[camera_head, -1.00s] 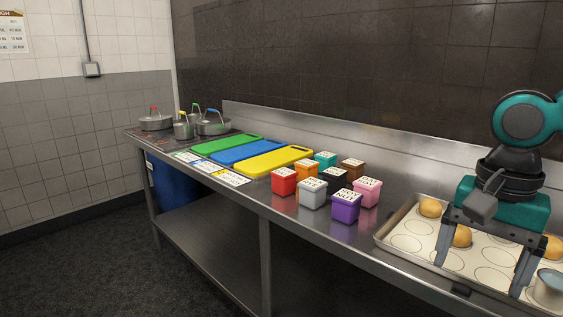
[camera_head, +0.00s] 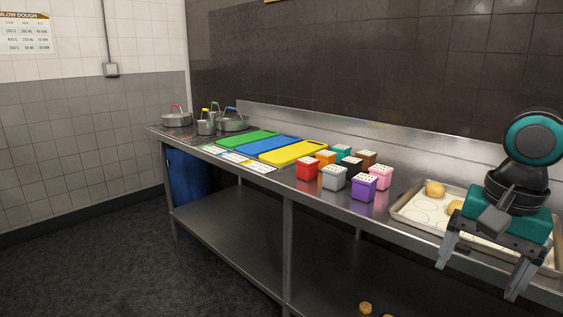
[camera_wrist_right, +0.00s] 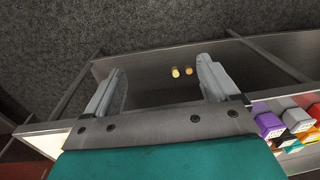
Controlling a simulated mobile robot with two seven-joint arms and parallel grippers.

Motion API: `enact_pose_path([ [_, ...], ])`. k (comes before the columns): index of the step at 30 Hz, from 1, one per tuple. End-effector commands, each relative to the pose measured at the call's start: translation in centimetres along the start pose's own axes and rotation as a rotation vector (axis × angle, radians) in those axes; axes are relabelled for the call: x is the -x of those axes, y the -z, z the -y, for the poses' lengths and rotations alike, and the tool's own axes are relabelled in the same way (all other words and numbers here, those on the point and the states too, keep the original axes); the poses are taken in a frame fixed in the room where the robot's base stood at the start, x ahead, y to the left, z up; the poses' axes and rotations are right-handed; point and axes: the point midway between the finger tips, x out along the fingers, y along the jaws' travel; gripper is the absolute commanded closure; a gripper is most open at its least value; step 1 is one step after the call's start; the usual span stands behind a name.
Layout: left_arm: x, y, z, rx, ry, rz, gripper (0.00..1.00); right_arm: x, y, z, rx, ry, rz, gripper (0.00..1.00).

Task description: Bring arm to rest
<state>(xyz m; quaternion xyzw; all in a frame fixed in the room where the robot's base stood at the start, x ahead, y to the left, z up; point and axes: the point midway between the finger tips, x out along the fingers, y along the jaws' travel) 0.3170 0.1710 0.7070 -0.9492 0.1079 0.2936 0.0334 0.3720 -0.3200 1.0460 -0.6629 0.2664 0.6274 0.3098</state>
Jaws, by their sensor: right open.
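My right gripper (camera_head: 478,268) is on the right of the head view, in front of the counter's front edge and the baking tray. Its two fingers are spread apart with nothing between them. In the right wrist view the same open gripper (camera_wrist_right: 160,88) points down past the counter edge towards the lower shelf and dark floor. My left gripper is not in the head view.
A baking tray (camera_head: 408,213) with dough balls (camera_head: 435,189) lies on the steel counter (camera_head: 300,205). Several coloured boxes, including a purple one (camera_head: 364,187), and the yellow cutting board (camera_head: 292,153) stand left of it. Two small round items (camera_wrist_right: 176,72) lie low on the shelf.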

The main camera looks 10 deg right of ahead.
Motion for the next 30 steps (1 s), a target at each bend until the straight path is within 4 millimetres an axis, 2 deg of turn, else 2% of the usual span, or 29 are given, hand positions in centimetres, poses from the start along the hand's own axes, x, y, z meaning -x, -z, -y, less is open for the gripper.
enact_pose_path([
  [5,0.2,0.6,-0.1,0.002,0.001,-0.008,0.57,-3.5,2.9,-0.9,0.079,0.120,-0.024,0.12],
  [9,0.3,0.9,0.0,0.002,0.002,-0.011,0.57,-7.3,4.9,-1.9,0.161,0.217,-0.072,0.12],
  [12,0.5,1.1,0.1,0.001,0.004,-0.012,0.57,-10.5,5.8,-2.8,0.227,0.282,-0.121,0.12],
  [16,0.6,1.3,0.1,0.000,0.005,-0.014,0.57,-14.9,6.0,-3.8,0.315,0.350,-0.194,0.12],
  [20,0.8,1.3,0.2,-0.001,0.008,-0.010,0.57,-19.2,5.1,-4.6,0.406,0.398,-0.273,0.12],
  [23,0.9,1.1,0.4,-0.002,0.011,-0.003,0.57,-22.3,3.6,-4.9,0.477,0.426,-0.336,0.12],
  [26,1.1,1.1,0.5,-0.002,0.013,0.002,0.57,-25.1,1.5,-4.9,0.552,0.445,-0.403,0.12],
  [30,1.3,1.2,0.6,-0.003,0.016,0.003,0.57,-28.3,-2.2,-4.2,0.659,0.460,-0.500,0.12],
])
